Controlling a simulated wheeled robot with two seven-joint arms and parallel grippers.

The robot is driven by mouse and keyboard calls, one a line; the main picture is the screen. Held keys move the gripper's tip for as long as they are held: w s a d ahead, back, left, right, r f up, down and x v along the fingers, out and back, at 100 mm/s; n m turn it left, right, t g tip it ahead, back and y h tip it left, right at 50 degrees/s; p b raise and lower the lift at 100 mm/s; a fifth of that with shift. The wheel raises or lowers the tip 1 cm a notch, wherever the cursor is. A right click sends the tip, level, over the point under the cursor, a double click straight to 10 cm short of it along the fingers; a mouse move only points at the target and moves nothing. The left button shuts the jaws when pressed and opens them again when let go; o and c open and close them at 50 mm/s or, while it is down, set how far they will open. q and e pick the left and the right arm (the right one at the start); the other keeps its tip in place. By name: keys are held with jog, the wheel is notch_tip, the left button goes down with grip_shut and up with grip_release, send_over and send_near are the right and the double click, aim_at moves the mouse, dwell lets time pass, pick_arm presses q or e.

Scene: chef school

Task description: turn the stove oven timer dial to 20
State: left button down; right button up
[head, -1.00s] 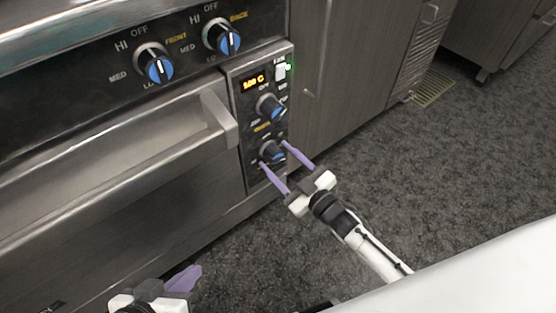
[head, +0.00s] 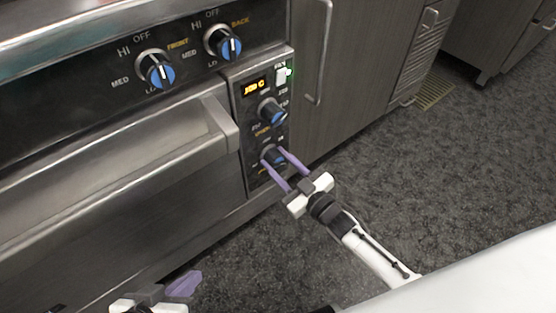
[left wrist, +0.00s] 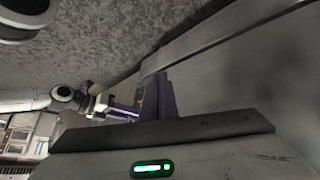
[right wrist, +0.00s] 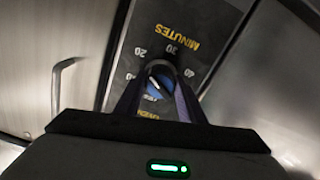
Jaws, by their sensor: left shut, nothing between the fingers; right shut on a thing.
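The oven timer dial (head: 273,155) is the lower blue-and-black knob on the narrow control panel. In the right wrist view the dial (right wrist: 159,84) sits among the marks 10, 20, 30 and 40 and the word MINUTES; its exact setting is hard to read between the fingers. My right gripper (head: 272,157) is shut on the dial, one finger on each side, and its two fingers also show in the right wrist view (right wrist: 156,92). My left gripper (head: 184,284) is shut and empty, low in front of the oven, apart from the panel; its fingers show in the left wrist view (left wrist: 165,95).
The oven door handle (head: 215,125) sticks out just left of the panel. Open floor (head: 400,190) lies to the right.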

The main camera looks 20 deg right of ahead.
jog(key=o, duration=1.1)
jog(key=shift+c, duration=0.2)
jog(key=shift+s+d, duration=0.15)
jog(key=shift+s, duration=0.2)
pick_arm(q)
jog(key=a+r+t+p, duration=0.1)
jog(key=p, duration=0.2)
jog(key=shift+a+r+n+y, duration=0.25)
jog(key=shift+a+n+y, duration=0.05)
jog(key=shift+n, duration=0.1)
pick_arm(e)
jog(key=v, duration=0.9)
jog(key=shift+s, duration=0.25)
